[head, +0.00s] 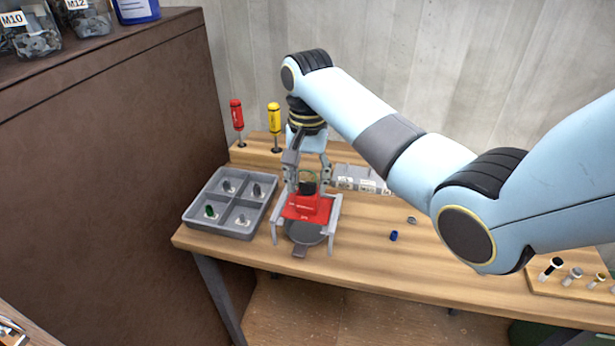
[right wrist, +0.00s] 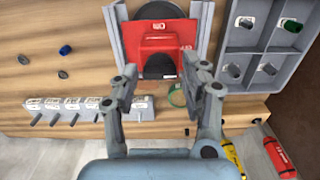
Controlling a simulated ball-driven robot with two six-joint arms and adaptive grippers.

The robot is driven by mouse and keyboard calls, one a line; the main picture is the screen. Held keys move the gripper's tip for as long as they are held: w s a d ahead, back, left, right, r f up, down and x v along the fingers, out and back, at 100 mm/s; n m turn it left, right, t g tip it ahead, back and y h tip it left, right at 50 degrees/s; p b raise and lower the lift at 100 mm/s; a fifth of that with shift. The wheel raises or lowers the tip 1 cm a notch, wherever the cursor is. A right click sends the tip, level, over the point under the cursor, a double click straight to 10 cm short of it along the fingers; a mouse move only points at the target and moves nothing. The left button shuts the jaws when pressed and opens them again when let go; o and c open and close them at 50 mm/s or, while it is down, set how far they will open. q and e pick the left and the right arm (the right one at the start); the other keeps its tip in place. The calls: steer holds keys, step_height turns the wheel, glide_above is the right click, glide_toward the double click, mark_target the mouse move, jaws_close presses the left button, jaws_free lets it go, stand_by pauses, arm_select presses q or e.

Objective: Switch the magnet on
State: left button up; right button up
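A red block (head: 307,207) with white lettering sits in a grey frame on the workbench. It shows at the top of the right wrist view (right wrist: 155,38). I take it to be the magnet; its lettering is too small to read surely. A black part (head: 307,188) stands at its far side, with a green ring (head: 309,175) near it. My right gripper (head: 308,182) points down over the block's far side, its fingers apart. In the right wrist view the right gripper (right wrist: 159,85) is open with nothing clamped. Whether it touches the block is unclear. My left gripper is not seen.
A grey divided tray (head: 190,218) with small parts stands left of the frame. Red (head: 236,116) and yellow (head: 274,120) screwdrivers stand behind. A blue cap (head: 394,236) and a grey ring (head: 411,220) lie on the right. A brown cabinet (head: 110,180) rises at left.

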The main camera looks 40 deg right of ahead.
steer(key=c, duration=0.8)
steer(key=shift+n, duration=0.4)
steer(key=n, duration=0.3)
steer(key=shift+n, duration=0.4)
steer(key=n, duration=0.4)
steer(key=shift+n, duration=0.3)
steer(key=n, duration=0.8)
steer(key=shift+n, duration=0.3)
